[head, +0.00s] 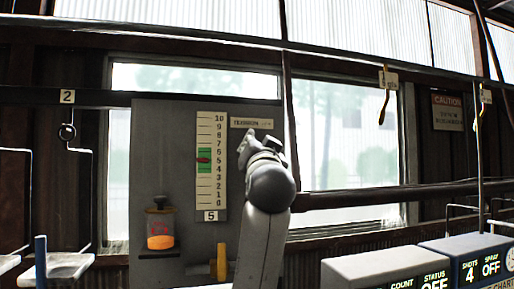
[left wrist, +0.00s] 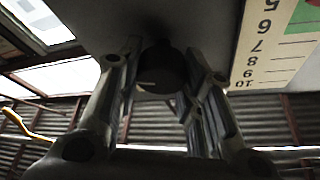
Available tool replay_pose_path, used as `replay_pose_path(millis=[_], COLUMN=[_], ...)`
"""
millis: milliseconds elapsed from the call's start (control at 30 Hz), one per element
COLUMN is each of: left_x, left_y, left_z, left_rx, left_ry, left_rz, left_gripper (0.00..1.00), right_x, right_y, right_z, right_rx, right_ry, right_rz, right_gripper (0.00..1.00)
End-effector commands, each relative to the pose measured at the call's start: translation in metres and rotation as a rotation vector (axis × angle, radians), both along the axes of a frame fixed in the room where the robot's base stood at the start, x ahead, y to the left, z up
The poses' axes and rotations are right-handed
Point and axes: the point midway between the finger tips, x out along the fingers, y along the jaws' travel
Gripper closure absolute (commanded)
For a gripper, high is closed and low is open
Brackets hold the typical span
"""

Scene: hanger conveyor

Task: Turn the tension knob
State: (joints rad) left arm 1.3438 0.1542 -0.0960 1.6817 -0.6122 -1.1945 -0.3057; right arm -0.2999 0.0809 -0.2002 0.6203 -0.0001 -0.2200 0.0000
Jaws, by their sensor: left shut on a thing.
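The tension knob (left wrist: 160,72), dark and round with a pale mark, shows between my fingers in the left wrist view. My left gripper (left wrist: 160,80) is shut on it, a finger on each side. In the head view my left gripper (head: 250,143) reaches up to the grey panel (head: 160,125), just under the tension label (head: 251,123); my wrist hides the knob there. The tension scale (head: 211,165), numbered 0 to 10, has a green band and a red pointer near its middle. My right gripper is not in view.
An orange-filled jar (head: 160,228) and a yellow handle (head: 221,260) are low on the panel. Grey count and status boxes (head: 375,270) stand at the lower right. Hooks with tags (head: 387,80) hang at the right. A dark rail (head: 385,194) crosses the window.

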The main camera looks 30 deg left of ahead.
Motion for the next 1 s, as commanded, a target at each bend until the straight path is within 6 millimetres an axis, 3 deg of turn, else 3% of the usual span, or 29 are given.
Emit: replay_pose_path(millis=[267,300,467,800,1000], left_x=[0.000,0.000,0.000,-0.001,-0.013], left_y=[0.000,0.000,0.000,-0.001,-0.012], left_z=[0.000,0.000,0.000,0.000,-0.006], left_rx=[0.000,0.000,0.000,0.000,0.001], left_ry=[0.000,0.000,0.000,0.000,-0.001], left_rz=[0.000,0.000,0.000,0.000,-0.001], left_gripper=[0.90,0.64,0.44,0.44,0.44], right_x=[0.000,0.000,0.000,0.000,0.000], right_y=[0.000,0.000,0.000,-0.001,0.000], right_z=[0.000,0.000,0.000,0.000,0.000], right_rx=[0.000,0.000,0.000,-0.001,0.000], right_ry=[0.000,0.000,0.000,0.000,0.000], right_rz=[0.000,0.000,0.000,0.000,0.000], right_gripper=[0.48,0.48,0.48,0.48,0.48])
